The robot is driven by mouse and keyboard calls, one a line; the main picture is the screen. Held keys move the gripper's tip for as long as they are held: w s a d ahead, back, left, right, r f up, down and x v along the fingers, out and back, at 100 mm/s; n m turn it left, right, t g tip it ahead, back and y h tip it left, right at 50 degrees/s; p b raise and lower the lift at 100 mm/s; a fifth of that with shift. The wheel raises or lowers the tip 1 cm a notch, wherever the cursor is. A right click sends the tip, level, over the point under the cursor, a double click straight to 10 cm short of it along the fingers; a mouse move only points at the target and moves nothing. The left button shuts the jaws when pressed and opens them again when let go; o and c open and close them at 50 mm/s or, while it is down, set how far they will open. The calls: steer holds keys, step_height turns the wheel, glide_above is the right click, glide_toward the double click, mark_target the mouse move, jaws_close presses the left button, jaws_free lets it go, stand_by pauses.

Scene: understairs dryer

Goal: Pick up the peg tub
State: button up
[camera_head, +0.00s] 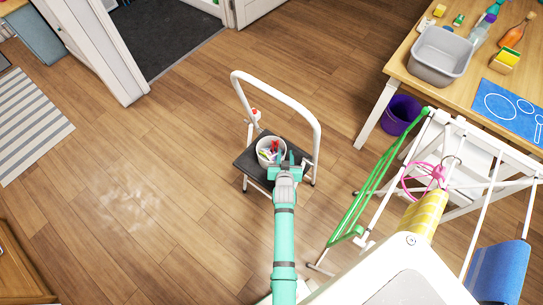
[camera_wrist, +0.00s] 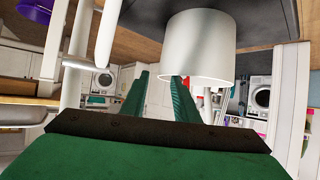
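The peg tub (camera_head: 262,160) is a small white round tub with red and other coloured pegs inside. It stands on the dark top of a step stool (camera_head: 246,166). My teal gripper (camera_head: 287,158) is at the tub's near right side. In the wrist view the tub (camera_wrist: 200,38) appears upside down, its rim towards my fingers. The gripper (camera_wrist: 160,75) is open there, with a clear gap between its fingers. One fingertip overlaps the tub's opening and the other is outside its wall. I cannot tell whether either finger touches the tub.
The stool's white hoop handle (camera_head: 318,125) rises beside and behind the tub. A drying rack (camera_head: 440,150) with hanging cloths stands to the right. A table (camera_head: 405,70) with a grey basin (camera_head: 441,55) is at the upper right. A purple bucket (camera_head: 400,115) is below it.

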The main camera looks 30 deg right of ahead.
steer(key=shift+x, duration=1.35)
jaws_close()
steer(key=shift+f, duration=0.1)
stand_by(0.3)
